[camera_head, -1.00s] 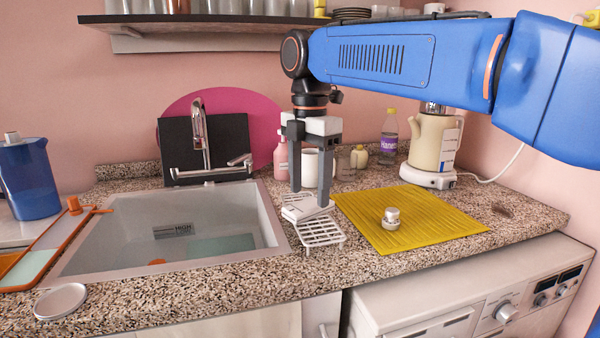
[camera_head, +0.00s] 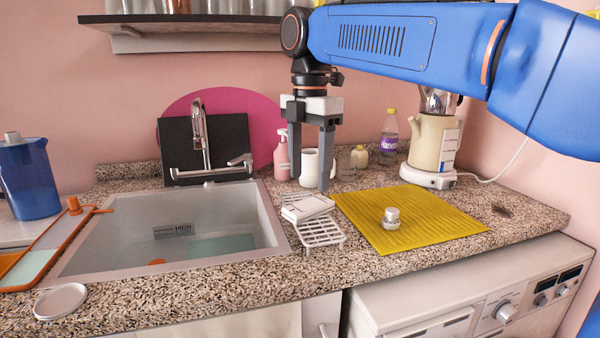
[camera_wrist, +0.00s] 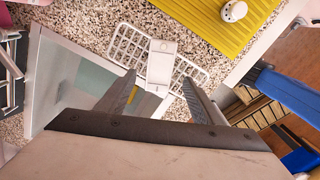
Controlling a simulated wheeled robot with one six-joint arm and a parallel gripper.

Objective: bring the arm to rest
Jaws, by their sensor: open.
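My gripper (camera_head: 310,184) is open and empty. It points down above the white wire rack (camera_head: 322,231) at the right edge of the sink. A small white block-like item (camera_head: 307,207) lies on the rack, below the fingers and apart from them. In the wrist view the two fingers (camera_wrist: 165,88) stand apart, with the white item (camera_wrist: 161,62) and the rack (camera_wrist: 125,45) beyond them. My blue arm reaches in from the upper right, above the counter.
The sink (camera_head: 165,235) with its tap (camera_head: 203,140) is to the left. A yellow mat (camera_head: 425,215) with a small metal-and-white piece (camera_head: 391,218) lies to the right. A kettle (camera_head: 433,140), a bottle (camera_head: 389,135) and a mug (camera_head: 309,166) stand behind. A shelf (camera_head: 190,18) hangs above.

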